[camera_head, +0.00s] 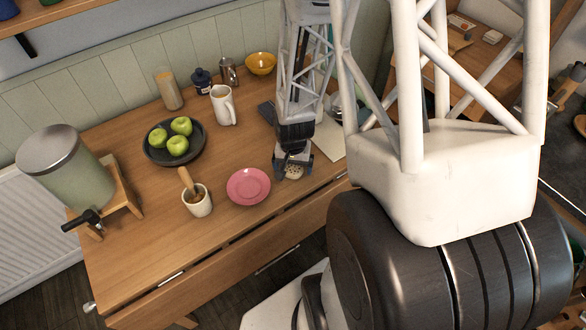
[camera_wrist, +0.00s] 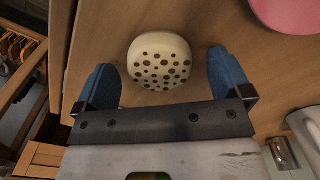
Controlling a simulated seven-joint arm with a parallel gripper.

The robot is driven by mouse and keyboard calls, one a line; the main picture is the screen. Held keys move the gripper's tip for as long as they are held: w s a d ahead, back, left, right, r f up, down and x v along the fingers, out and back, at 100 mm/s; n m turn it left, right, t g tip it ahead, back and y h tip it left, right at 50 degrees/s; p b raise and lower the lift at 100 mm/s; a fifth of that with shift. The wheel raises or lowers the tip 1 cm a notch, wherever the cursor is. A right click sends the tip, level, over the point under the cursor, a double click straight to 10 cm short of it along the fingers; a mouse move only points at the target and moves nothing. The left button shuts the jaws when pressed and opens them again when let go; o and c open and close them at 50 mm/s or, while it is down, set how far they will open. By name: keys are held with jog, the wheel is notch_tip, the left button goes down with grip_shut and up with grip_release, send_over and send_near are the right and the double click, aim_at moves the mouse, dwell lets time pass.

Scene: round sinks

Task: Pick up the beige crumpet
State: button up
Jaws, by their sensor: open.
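The beige crumpet (camera_wrist: 160,62), pale with dark brown holes on its face, lies on the wooden table. In the wrist view it sits at the top centre, between and slightly beyond my gripper's (camera_wrist: 160,80) two blue fingers, with a gap on each side. In the head view the crumpet (camera_head: 294,173) shows partly under my gripper (camera_head: 293,168), near the table's front edge. My gripper is open and empty, pointing down. Part of the crumpet is hidden by the gripper in the head view.
A pink plate (camera_head: 248,186) lies just left of my gripper. A cup with a wooden utensil (camera_head: 198,204), a dark plate of green apples (camera_head: 154,155), a white pitcher (camera_head: 223,106) and a yellow bowl (camera_head: 261,63) stand farther off. A pale board (camera_head: 327,140) lies to the right.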

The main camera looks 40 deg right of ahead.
aim_at(293, 166)
jog(key=c, duration=1)
jog(key=shift+r, duration=0.2)
jog(key=shift+r, duration=1.7)
jog(key=shift+s+a+r, duration=0.2)
jog(key=shift+s+a, duration=0.75)
jog(key=shift+s, duration=1.55)
jog(key=shift+s+a+r, duration=0.25)
jog(key=shift+s+a, duration=0.65)
jog(key=shift+s, duration=1.55)
jog(key=shift+s+a+r, duration=0.2)
jog(key=shift+s+a, duration=0.75)
jog(key=shift+s, duration=1.55)
